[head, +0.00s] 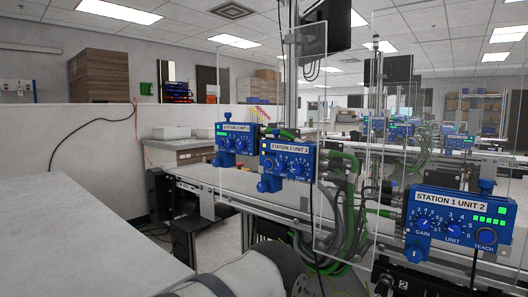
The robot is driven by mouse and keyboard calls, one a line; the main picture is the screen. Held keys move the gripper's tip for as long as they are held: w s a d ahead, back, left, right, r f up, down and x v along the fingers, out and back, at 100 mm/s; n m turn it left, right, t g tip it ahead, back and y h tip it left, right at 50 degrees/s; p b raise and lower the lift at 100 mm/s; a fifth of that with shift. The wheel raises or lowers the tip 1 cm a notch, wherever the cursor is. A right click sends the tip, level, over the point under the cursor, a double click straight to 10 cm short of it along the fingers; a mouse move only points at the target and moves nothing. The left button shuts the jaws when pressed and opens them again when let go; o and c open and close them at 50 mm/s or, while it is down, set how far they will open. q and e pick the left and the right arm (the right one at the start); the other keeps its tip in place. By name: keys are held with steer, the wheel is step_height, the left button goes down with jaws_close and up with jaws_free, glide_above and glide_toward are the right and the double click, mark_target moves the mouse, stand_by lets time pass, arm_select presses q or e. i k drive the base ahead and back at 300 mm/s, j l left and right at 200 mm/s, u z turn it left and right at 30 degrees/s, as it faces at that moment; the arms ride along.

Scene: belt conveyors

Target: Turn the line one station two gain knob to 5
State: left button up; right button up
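I cannot read the knob settings surely. No line number is readable. Neither of my grippers is in view.
Clear upright panels (341,150) stand between the station 2 and station 1 boxes. Green and grey hoses (345,195) hang beside them. A belt conveyor (215,174) runs behind. A low white wall (70,155) and a pale surface (70,235) fill the left.

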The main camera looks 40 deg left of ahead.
mark_target(299, 168)
steer(key=j+u, duration=0.15)
steer(key=u, duration=0.2)
steer(key=i+j+u, duration=0.1)
steer(key=u, duration=0.2)
steer(key=i+j+u, duration=0.1)
steer(key=u, duration=0.25)
